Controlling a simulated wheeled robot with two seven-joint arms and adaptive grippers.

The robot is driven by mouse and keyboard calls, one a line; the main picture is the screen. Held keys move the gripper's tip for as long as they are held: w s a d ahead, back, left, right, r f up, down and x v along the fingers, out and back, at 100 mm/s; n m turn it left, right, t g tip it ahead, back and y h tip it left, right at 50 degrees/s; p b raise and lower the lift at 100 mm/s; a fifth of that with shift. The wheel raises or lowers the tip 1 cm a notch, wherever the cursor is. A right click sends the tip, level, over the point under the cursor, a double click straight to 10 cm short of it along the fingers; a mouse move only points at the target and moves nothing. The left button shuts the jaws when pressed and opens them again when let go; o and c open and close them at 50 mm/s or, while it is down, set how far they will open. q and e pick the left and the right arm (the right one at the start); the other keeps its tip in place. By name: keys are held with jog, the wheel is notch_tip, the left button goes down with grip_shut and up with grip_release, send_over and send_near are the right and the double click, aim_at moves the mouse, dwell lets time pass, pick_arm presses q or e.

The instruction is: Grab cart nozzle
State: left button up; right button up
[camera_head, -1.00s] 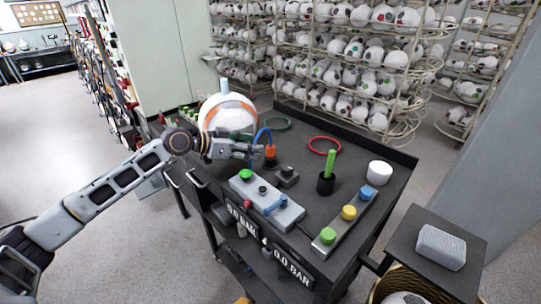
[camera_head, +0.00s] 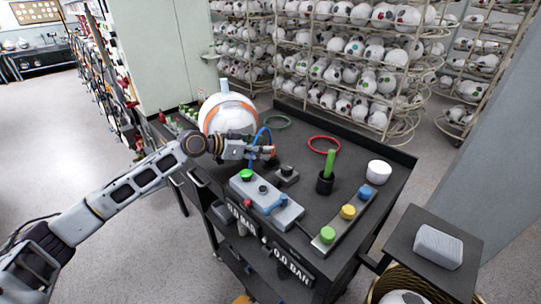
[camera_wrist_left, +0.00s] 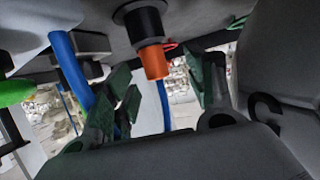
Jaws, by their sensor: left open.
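The cart nozzle (camera_wrist_left: 155,60) is a black holder with an orange tip in the left wrist view, at the top middle. Blue hose (camera_wrist_left: 68,60) runs beside it. My right gripper is not in view.
The dark cart (camera_head: 345,215) carries a grey button box (camera_head: 262,197), a strip of coloured buttons (camera_head: 345,215), a green stick in a black cup (camera_head: 325,183), a white cylinder (camera_head: 378,171) and a red ring (camera_head: 323,145). A large white-orange ball (camera_head: 228,118) stands just behind my left gripper.

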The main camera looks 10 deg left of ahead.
pick_arm(q)
jog(key=shift+w+d+f, duration=0.15)
jog(key=shift+w+d, duration=0.05)
jog(key=shift+d, duration=0.25)
jog(key=shift+p+x, duration=0.4)
jog(key=shift+x, duration=1.2)
jog(key=shift+f, duration=0.2)
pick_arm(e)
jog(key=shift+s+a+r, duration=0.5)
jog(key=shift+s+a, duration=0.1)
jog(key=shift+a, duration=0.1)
pick_arm(q)
jog(key=shift+s+d+f, duration=0.1)
jog(key=shift+s, duration=0.05)
grip_shut()
